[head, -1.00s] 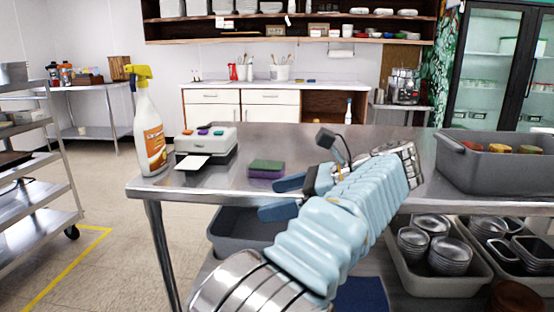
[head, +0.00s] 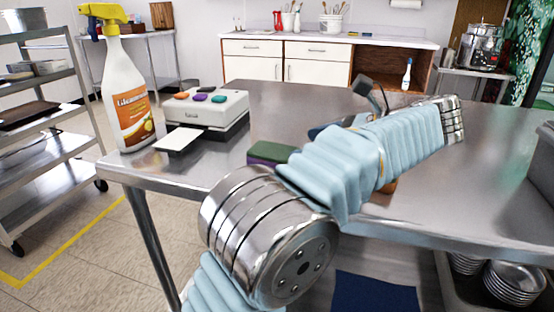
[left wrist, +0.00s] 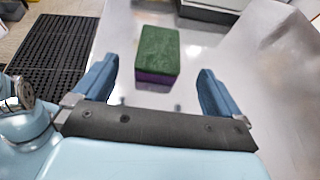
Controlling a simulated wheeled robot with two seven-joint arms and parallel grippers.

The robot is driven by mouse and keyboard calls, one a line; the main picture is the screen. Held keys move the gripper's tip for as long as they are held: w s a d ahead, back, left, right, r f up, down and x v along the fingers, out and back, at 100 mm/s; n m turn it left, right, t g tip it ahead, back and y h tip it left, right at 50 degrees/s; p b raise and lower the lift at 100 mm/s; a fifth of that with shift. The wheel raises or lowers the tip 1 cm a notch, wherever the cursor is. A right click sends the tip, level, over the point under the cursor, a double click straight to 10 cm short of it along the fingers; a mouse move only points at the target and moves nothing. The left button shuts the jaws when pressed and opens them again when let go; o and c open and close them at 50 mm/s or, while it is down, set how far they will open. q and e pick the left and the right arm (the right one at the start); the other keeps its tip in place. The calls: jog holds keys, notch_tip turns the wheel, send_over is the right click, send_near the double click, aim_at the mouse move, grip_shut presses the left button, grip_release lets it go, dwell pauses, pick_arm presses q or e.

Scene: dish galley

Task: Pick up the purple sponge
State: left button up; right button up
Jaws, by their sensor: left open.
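The purple sponge (head: 268,152) has a green top layer and lies on the steel table, partly hidden behind my left arm in the head view. In the left wrist view the sponge (left wrist: 157,50) stands ahead, between the lines of the two blue fingers, its green top and purple side showing. My left gripper (left wrist: 157,68) is open and empty, with the sponge just beyond its fingertips. In the head view my own arm hides most of this gripper. My right gripper is not in view.
A white spray bottle (head: 127,95) and a pale box with coloured buttons (head: 207,112) stand left of the sponge on the steel table (head: 450,195). A grey bin (head: 542,165) stands at the right edge. The table's middle right is clear.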

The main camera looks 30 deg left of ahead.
aim_at(278, 151)
pick_arm(q)
jog(key=x, duration=0.9)
jog(key=c, duration=1)
jog(key=shift+c, duration=0.3)
